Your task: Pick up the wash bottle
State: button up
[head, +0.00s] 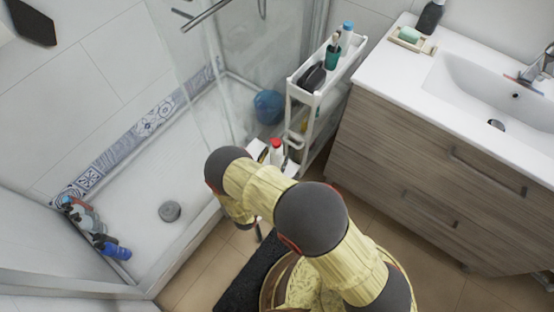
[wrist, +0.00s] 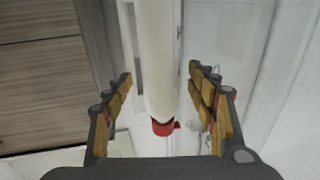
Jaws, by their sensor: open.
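A white bottle with a red cap, which I take to be the wash bottle (head: 276,152), stands by the front of the white cart, partly hidden behind my arm in the head view. In the wrist view the white body of the bottle (wrist: 158,45) runs down from the top edge to its red cap. My gripper (wrist: 161,76) is open, with one finger on each side of the bottle in that view. Gaps show between the bottle and both fingers. In the head view my gripper is mostly hidden by my arm.
The white cart (head: 306,97) holds a dark item and two bottles on top. It stands between the glass shower and the wooden vanity (head: 440,165). A dark mat (head: 250,280) lies on the floor.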

jog(key=shift+x, duration=1.2)
jog(key=c, duration=0.3)
jog(key=c, duration=1.1)
grip_shut()
